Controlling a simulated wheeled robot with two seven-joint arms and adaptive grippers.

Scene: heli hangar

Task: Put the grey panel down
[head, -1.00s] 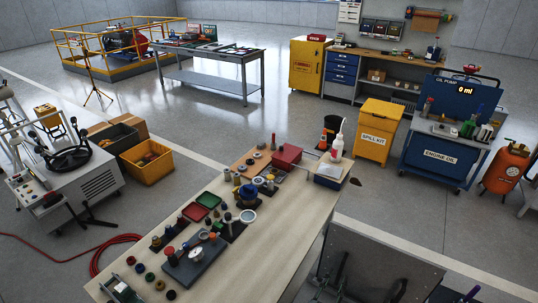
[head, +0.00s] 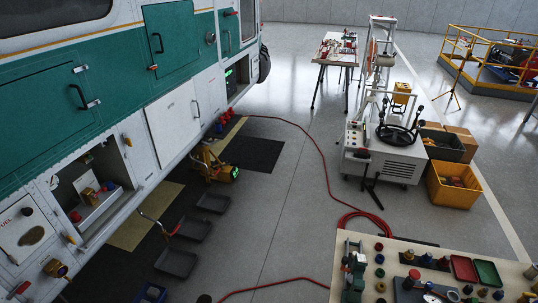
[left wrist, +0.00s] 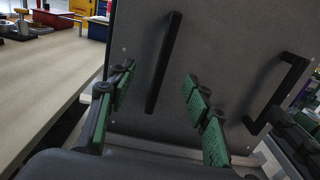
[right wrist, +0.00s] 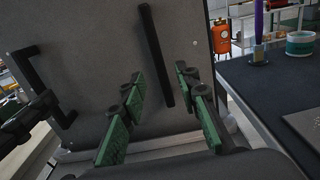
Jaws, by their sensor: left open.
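The grey panel (left wrist: 225,60) stands upright in front of both wrist cameras, with two black bar handles. It also fills much of the right wrist view (right wrist: 80,60). My left gripper (left wrist: 158,74) is open, its green-padded fingers on either side of one handle (left wrist: 165,60), with visible gaps. My right gripper (right wrist: 160,74) is also open, its fingers on either side of the other handle (right wrist: 155,50), with gaps too. A pale edge runs below the panel; whether the panel rests on it I cannot tell. The head view shows neither panel nor grippers.
A wooden worktable (left wrist: 45,75) lies left of the panel, and a dark-topped surface (right wrist: 285,85) right of it. In the head view, a green-white helicopter (head: 115,70) stands left, a white cart (head: 400,165) and yellow crate (head: 453,185) right. A red hose (head: 325,165) crosses the floor.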

